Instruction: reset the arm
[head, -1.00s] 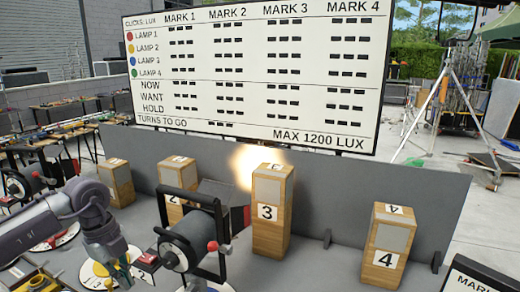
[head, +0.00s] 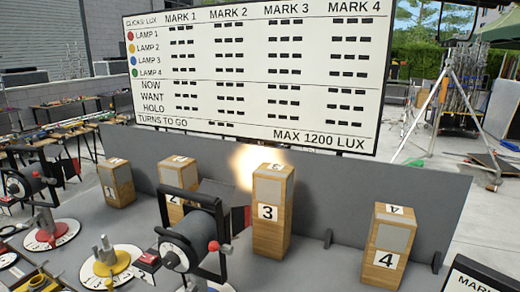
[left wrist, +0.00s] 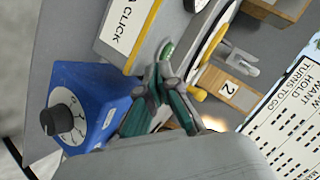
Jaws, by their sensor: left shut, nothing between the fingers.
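My left gripper (left wrist: 165,66) shows in the left wrist view. Its dark, green-lined fingers are shut with nothing between them. It hangs in front of a white, yellow-edged CLICK sign (left wrist: 122,30) and beside a blue box (left wrist: 92,95) with a black knob (left wrist: 56,120); I cannot tell whether it touches either. My left arm is out of the head view. My right gripper is in neither view. A red-centred dial (head: 45,238) and a yellow-centred dial (head: 112,266) stand at the left of the head view.
A black lamp (head: 195,240) with a red knob stands in the middle. Wooden block 1 (head: 117,183), block 2 (head: 178,172), block 3 (head: 270,212) and block 4 (head: 388,245) stand before a grey panel (head: 340,200). A white scoreboard (head: 258,75) rises behind. Bare grey surface lies between blocks 3 and 4.

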